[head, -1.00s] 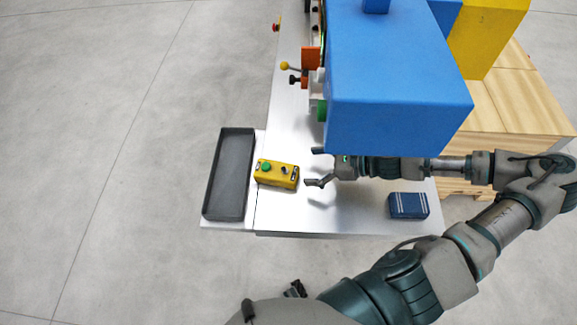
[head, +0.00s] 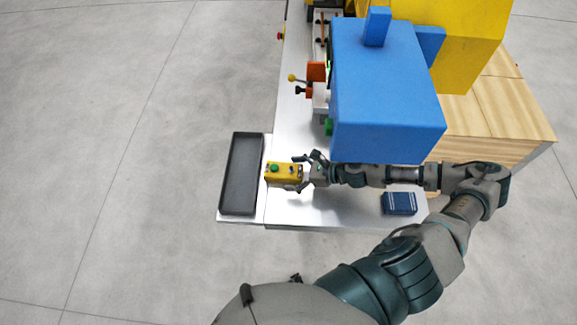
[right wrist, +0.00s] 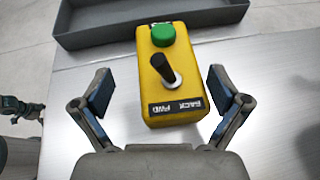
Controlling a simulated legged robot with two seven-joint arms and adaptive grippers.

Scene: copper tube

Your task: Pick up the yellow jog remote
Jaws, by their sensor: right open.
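The yellow jog remote (head: 283,174) lies on the metal table beside the dark tray. In the right wrist view the remote (right wrist: 181,75) shows a green button, a black lever and a label reading FWD and BACK. My right gripper (head: 300,173) is open at the right end of the remote. In the right wrist view its two fingers (right wrist: 158,92) stand on either side of the remote's near part, with gaps visible on both sides. The left gripper is not clearly seen in the head view.
An empty dark tray (head: 259,176) lies to the left of the remote. A blue machine head (head: 388,125) stands just above my right forearm in the picture. A dark blue folded cloth or box (head: 399,204) lies at the table's right. Bare metal table (head: 325,212) lies in front.

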